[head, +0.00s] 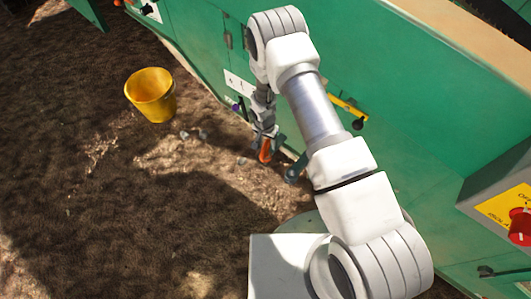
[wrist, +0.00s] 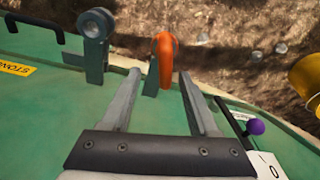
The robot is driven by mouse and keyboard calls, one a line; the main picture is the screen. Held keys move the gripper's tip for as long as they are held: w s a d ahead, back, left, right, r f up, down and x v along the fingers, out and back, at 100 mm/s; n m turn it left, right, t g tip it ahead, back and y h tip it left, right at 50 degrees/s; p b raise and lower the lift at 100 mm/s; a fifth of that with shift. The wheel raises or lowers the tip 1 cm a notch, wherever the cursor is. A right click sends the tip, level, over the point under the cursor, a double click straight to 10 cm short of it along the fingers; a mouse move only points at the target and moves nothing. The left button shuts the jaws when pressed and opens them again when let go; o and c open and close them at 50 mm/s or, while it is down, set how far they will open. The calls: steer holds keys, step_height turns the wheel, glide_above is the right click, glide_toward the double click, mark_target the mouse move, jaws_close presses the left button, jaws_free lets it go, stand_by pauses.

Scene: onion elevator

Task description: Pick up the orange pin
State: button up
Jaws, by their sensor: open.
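The orange pin (wrist: 165,58) is in the upper middle of the wrist view, beside a dark green bracket on the green machine panel. In the head view the orange pin (head: 265,151) is at the low edge of the green machine, just below my gripper (head: 264,130). In the wrist view my gripper (wrist: 160,85) is open, its two fingers pointing toward the pin. The pin appears between and beyond the fingertips, with nothing held. Its lower part is partly hidden by the bracket.
The green machine (head: 420,130) runs along the right. A grey roller-ended bracket (wrist: 95,40) is left of the pin and a purple-knobbed lever (wrist: 255,127) right of it. A yellow bucket (head: 152,97) stands on the open soil.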

steer(key=f, duration=0.2)
steer(key=f+b, duration=0.1)
steer(key=f, duration=0.1)
steer(key=f+b, duration=0.1)
steer(key=f, duration=0.1)
steer(key=shift+w+a+f, duration=0.2)
steer(key=shift+w+f, duration=0.1)
steer(key=shift+w, duration=0.1)
steer(key=shift+r, duration=0.1)
jaws_close()
